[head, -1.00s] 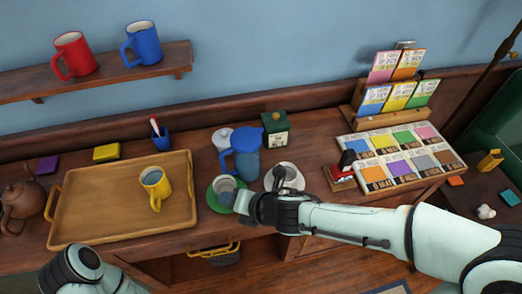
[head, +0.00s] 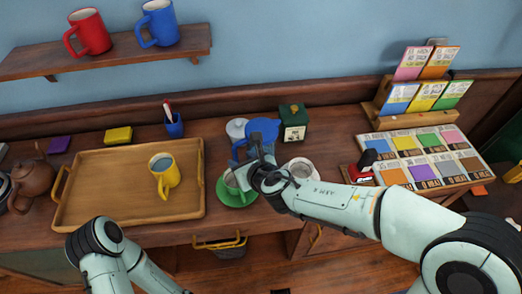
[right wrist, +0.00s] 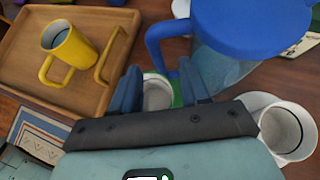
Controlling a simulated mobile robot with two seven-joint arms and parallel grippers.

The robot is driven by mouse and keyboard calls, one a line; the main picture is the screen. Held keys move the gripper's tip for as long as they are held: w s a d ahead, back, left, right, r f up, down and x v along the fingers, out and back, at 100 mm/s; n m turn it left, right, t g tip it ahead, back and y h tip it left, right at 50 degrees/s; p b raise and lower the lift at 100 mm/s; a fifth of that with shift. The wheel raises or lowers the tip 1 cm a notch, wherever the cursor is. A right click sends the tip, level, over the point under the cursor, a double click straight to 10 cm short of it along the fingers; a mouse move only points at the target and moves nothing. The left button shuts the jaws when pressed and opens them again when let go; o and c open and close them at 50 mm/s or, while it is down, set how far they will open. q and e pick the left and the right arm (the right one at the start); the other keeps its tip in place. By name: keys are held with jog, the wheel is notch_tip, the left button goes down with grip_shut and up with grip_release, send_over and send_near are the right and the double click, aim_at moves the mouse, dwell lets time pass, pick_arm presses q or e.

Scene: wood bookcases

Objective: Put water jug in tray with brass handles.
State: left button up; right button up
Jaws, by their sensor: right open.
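The water jug (head: 262,130) has a blue lid and handle and stands on the desk behind my right gripper, which hides much of it. In the right wrist view the jug (right wrist: 245,25) is large at the top, its blue handle just beyond the fingers. My right gripper (head: 256,148) is open; its fingers (right wrist: 163,88) have nothing clearly between them, and I cannot tell if they touch the handle. The wooden tray (head: 110,190) with brass handles lies to the left, holding a yellow mug (head: 165,178). My left arm shows at bottom left, its gripper out of view.
A grey-white cup on a green saucer (head: 224,190) sits beneath my right gripper. A white cup (head: 300,168) stands right of it, a green box (head: 293,122) behind. A blue pen cup (head: 174,126) stands behind the tray. A shelf (head: 110,55) with two mugs hangs above.

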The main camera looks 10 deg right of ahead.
aim_at(237, 158)
jog(key=b+x, duration=0.1)
jog(key=x, duration=0.4)
jog(key=shift+w+a+f, duration=0.1)
jog(key=shift+a, duration=0.05)
grip_shut()
